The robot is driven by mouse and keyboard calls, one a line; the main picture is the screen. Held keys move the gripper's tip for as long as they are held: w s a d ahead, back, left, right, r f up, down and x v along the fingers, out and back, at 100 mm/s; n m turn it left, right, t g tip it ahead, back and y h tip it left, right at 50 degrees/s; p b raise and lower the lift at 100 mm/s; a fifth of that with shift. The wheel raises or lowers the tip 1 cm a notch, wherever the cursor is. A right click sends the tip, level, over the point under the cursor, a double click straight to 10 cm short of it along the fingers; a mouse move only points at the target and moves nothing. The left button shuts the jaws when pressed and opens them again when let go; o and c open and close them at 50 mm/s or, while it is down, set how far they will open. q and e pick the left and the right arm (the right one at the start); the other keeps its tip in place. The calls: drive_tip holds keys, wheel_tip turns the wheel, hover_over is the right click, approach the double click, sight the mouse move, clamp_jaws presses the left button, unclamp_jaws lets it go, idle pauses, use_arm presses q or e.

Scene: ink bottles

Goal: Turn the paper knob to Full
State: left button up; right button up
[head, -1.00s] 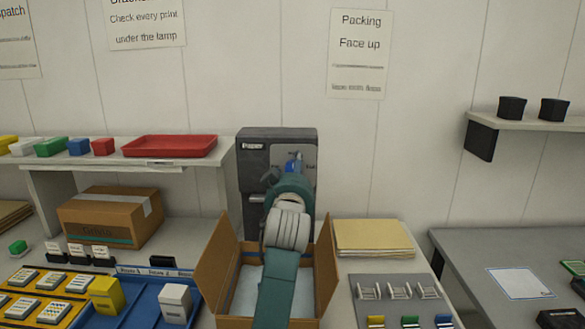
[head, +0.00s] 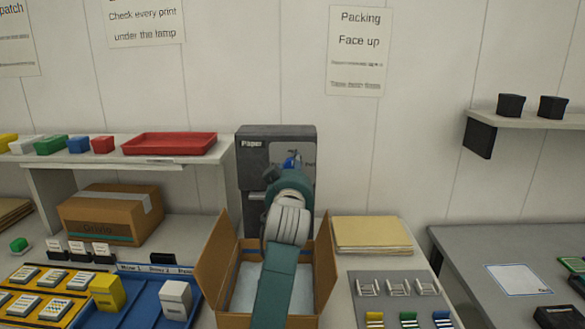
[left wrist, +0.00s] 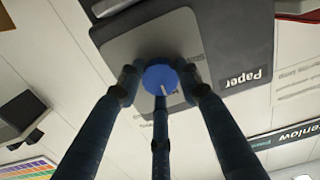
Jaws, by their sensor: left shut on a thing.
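The dark grey paper dispenser (head: 252,165), labelled "Paper", stands against the wall behind the open carton. Its blue knob (head: 291,162) shows partly above my left gripper (head: 286,172), whose arm hides most of the dispenser's front. The printed marks around the knob are too small or covered to read. My right gripper is not in view.
An open cardboard box (head: 219,262) stands below my left arm. A stack of tan sheets (head: 372,236) lies to its right. A red tray (head: 169,144) sits on the shelf at left, and a blue tray (head: 136,310) with bottle boxes is at lower left.

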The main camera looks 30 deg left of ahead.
use_arm(q)
drive_tip(key=m+p, duration=0.2)
drive_tip(key=r+m+p, duration=0.1)
drive_tip(key=m+p, duration=0.1)
drive_tip(key=shift+r+m, duration=0.1)
drive_tip(key=shift+m, duration=0.2)
drive_tip(key=m+p, duration=0.4)
drive_tip(key=m, duration=0.1)
drive_tip(key=shift+p, duration=0.3)
drive_tip(key=m+p, duration=0.3)
drive_tip(key=m, duration=0.2)
drive_tip(key=shift+w+d+p, duration=0.1)
drive_tip(key=shift+p, duration=0.25)
drive_tip(key=shift+m+p, duration=0.5)
drive_tip(key=shift+m, duration=0.6)
drive_tip(key=shift+f+m, duration=0.25)
drive_tip(key=shift+m, duration=0.05)
drive_tip(key=shift+f, duration=0.1)
drive_tip(key=o, duration=1.1)
drive_tip(key=shift+d, duration=0.1)
drive_tip(key=shift+o, duration=0.3)
drive_tip(key=shift+w+d+f, duration=0.1)
drive_tip(key=shift+d, duration=0.05)
